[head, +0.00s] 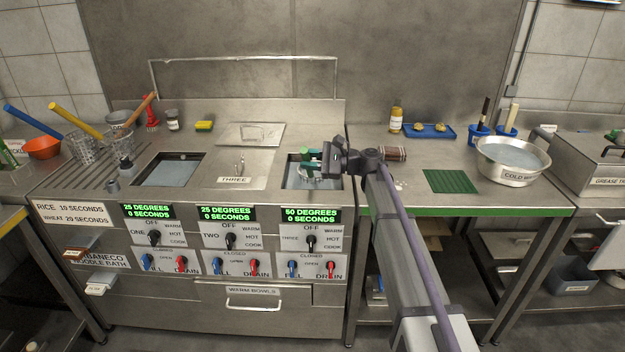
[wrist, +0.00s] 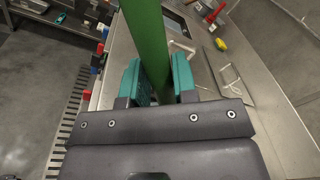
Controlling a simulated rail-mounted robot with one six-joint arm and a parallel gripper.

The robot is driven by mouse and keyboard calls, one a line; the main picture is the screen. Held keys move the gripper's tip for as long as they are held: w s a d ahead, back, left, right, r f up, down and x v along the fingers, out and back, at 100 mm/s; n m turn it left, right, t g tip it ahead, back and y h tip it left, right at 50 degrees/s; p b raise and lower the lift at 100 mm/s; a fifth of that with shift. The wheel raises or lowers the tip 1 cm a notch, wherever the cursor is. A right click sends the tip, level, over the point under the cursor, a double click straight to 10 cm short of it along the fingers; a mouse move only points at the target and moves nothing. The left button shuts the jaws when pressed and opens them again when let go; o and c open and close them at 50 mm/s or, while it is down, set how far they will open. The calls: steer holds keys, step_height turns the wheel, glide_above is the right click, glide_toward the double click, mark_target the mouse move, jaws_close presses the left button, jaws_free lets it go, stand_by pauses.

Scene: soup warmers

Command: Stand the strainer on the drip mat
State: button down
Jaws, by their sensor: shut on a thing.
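My gripper (head: 318,161) is over the right-hand well of the soup warmer in the head view. In the wrist view its teal fingers (wrist: 158,82) are shut on the green handle of the strainer (wrist: 145,30). In the head view the green handle end (head: 306,151) shows just left of my gripper. The strainer's basket seems to be down in the well, but my gripper and the well rim partly hide it. The green drip mat (head: 450,181) lies flat and empty on the steel counter, to the right of my gripper.
A steel bowl of water (head: 513,160) stands right of the mat. A blue tray (head: 430,131) and a bottle (head: 396,120) are behind it. A brown cylinder (head: 392,153) lies near my wrist.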

stand_by(0.4)
steer(key=shift+r+p, duration=1.5)
steer(key=shift+r, duration=0.15)
step_height(320, 180, up, 13)
steer(key=p, duration=1.3)
